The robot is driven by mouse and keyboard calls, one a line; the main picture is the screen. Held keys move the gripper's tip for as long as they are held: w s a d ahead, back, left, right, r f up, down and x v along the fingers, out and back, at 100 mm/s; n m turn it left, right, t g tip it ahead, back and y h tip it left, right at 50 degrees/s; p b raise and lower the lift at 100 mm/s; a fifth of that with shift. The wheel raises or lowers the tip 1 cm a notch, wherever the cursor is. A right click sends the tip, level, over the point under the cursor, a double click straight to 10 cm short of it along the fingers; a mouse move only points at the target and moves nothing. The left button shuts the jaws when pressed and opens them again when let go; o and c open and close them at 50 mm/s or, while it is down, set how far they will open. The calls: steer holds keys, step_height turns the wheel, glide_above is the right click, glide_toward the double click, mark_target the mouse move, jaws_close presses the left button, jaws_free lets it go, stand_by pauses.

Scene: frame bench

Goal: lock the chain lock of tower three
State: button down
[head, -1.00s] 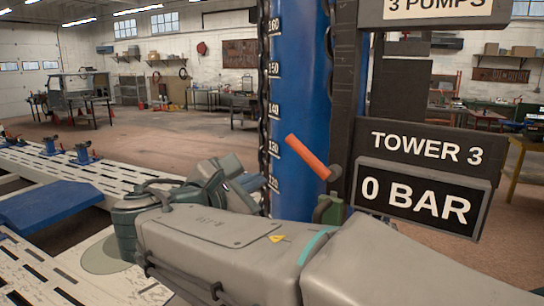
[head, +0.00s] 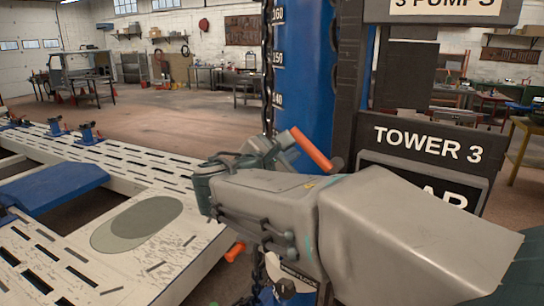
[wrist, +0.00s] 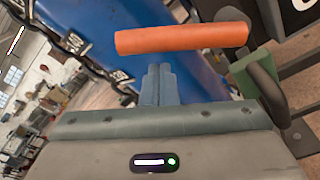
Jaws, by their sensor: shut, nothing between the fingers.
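Tower three is a blue column (head: 303,85) with a dark chain (head: 267,60) along its left side and a "TOWER 3" sign (head: 427,143). An orange-handled lever (head: 311,149) slants on the tower's near side; its handle also fills the upper middle of the wrist view (wrist: 182,39), with a green bracket (wrist: 246,74) to its right. A second orange grip (head: 235,252) shows low, left of the column and partly behind my arm. I cannot tell which is the chain lock. My gripper (wrist: 158,78) is shut and empty, its fingertips just below the upper handle in the wrist view; contact is unclear.
A white slotted frame bench (head: 135,165) with a blue ramp piece (head: 50,192) lies to the left. Open floor (head: 180,128) lies behind it.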

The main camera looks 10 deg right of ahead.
steer(key=shift+s+d+r, duration=0.15)
steer(key=shift+s+r, duration=0.2)
steer(key=shift+r, duration=0.2)
steer(key=shift+s, duration=0.1)
